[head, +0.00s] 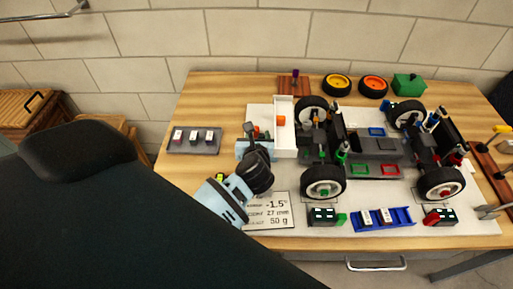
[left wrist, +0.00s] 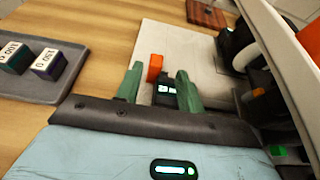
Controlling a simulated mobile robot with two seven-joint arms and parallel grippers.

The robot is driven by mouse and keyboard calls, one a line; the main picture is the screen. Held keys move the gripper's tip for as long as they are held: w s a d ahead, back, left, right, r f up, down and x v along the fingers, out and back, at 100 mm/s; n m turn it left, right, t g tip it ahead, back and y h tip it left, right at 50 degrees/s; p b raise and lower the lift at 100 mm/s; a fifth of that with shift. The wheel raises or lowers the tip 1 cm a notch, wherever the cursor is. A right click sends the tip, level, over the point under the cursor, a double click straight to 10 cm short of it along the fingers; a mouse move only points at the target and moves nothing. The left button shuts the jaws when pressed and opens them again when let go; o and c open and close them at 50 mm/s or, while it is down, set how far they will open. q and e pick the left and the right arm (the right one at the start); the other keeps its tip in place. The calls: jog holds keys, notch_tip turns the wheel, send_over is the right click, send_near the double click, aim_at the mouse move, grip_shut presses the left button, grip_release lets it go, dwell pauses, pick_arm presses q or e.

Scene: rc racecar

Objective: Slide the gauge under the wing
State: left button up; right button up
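The gauge (left wrist: 165,92) is a small dark block with a lit display and an orange part (left wrist: 155,67); its orange part also shows in the head view (head: 256,131). It stands on the pale board just left of the white wing (head: 284,140) at the car's left end. The wing edge fills the right of the left wrist view (left wrist: 290,70). My left gripper (left wrist: 159,75) has its green fingers on either side of the gauge, with a gap at the left finger. It also shows in the head view (head: 257,134). My right gripper is not in view.
A grey tray (head: 178,149) with several small blocks lies left of the gripper. The car (head: 370,150) stands on the board. A label card (head: 267,212), a blue tray (head: 399,225) and two display blocks lie in front. Loose wheels (head: 336,85) lie behind.

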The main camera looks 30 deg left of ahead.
pick_arm(q)
jog(key=s+d, duration=0.1)
jog(key=s, duration=0.1)
jog(key=s+d, duration=0.2)
jog(key=s, duration=0.1)
jog(key=s+d+b, duration=0.1)
jog(key=s+d, duration=0.1)
jog(key=s, duration=0.1)
jog(key=shift+s+f, duration=0.15)
jog(key=shift+f, duration=0.05)
jog(key=shift+s+d+r, duration=0.1)
jog(key=shift+s+d, duration=0.1)
jog(key=shift+s, duration=0.15)
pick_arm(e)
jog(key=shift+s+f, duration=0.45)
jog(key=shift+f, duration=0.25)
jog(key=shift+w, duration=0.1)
